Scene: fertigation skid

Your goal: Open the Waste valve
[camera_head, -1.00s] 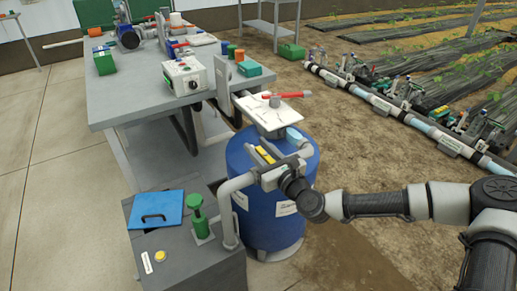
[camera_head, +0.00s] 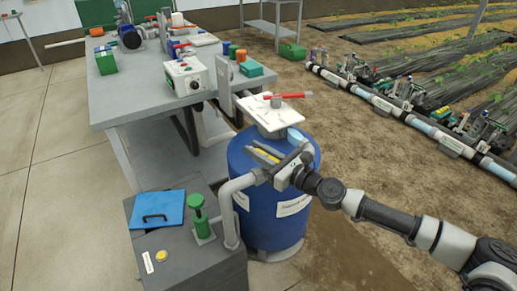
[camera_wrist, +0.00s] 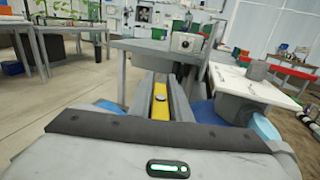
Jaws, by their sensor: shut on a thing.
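A yellow lever (camera_head: 267,156) stands beside the blue tank, above a grey bent pipe (camera_head: 233,186). I take it for the Waste valve's handle; no label on it can be read. My gripper (camera_head: 262,153) is shut on the lever, with one finger along each side of it. In the wrist view the yellow lever (camera_wrist: 160,103) shows lengthwise between the two grey fingers of my gripper (camera_wrist: 160,92), with a dark round spot on top. The valve body is mostly hidden behind my gripper.
The blue tank (camera_head: 270,215) stands close behind my gripper, with a white top plate (camera_head: 272,110) and a red lever (camera_head: 288,96) on it. A grey workbench (camera_head: 150,104) stands behind.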

